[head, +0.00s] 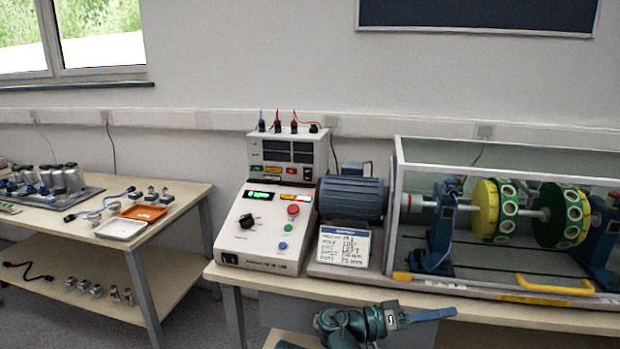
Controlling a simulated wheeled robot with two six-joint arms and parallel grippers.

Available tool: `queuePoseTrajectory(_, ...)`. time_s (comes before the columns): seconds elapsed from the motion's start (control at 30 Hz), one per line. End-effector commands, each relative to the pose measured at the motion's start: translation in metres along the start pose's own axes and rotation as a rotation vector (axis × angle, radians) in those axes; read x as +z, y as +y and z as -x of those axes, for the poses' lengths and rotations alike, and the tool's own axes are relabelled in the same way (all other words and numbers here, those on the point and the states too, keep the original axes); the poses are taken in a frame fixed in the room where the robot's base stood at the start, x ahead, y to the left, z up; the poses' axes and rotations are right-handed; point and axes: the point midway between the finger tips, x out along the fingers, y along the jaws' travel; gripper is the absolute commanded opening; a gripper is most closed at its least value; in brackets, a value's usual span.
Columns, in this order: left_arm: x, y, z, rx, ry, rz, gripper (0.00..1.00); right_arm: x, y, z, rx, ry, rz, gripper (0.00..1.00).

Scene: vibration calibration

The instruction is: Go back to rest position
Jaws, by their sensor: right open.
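My right gripper (430,316) shows at the bottom centre, at the front edge of the right bench. Its teal wrist lies to the left and a blue finger points right. It is open, and I see nothing held in it. The other finger is hard to make out. My left gripper is out of view. The control box (265,226), with a black knob and red, green and blue buttons, stands on the bench behind my right gripper. A white card with handwriting (343,246) leans in front of the blue motor (350,199).
The rotor rig with yellow and green discs (486,209) sits behind a clear guard with a yellow handle (542,286). The left table (160,232) holds sensors, an orange tray (144,212) and a white tray (119,229). Floor shows between the two tables.

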Motion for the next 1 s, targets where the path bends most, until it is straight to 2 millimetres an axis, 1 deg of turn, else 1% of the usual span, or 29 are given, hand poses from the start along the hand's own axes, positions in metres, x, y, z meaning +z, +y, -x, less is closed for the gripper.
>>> queuePoseTrajectory(0.17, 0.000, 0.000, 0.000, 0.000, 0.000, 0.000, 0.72, 0.025, -0.025, -0.011, -0.126, -0.091, 0.092, 0.48)
queuePoseTrajectory(0.27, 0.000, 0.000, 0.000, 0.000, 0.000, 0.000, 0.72, 0.044, -0.043, -0.015, -0.224, -0.154, 0.157, 0.48)
queuePoseTrajectory(0.37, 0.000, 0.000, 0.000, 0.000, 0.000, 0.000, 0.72, 0.067, -0.066, -0.015, -0.355, -0.226, 0.230, 0.48)
queuePoseTrajectory(0.43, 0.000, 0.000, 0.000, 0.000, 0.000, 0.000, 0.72, 0.087, -0.084, -0.012, -0.478, -0.288, 0.289, 0.48)
queuePoseTrajectory(0.53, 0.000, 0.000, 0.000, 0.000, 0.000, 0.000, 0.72, 0.119, -0.111, 0.002, -0.694, -0.376, 0.369, 0.48)
queuePoseTrajectory(0.6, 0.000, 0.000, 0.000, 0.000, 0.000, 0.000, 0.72, 0.136, -0.127, 0.017, -0.847, -0.426, 0.409, 0.48)
queuePoseTrajectory(0.7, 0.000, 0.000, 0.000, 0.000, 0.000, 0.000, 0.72, 0.152, -0.142, 0.039, -1.029, -0.472, 0.440, 0.48)
queuePoseTrajectory(0.8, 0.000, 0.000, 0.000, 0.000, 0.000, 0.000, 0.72, 0.161, -0.150, 0.059, -1.173, -0.501, 0.452, 0.48)
queuePoseTrajectory(1.0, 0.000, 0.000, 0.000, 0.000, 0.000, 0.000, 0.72, 0.168, -0.158, 0.092, -1.399, -0.530, 0.445, 0.48)
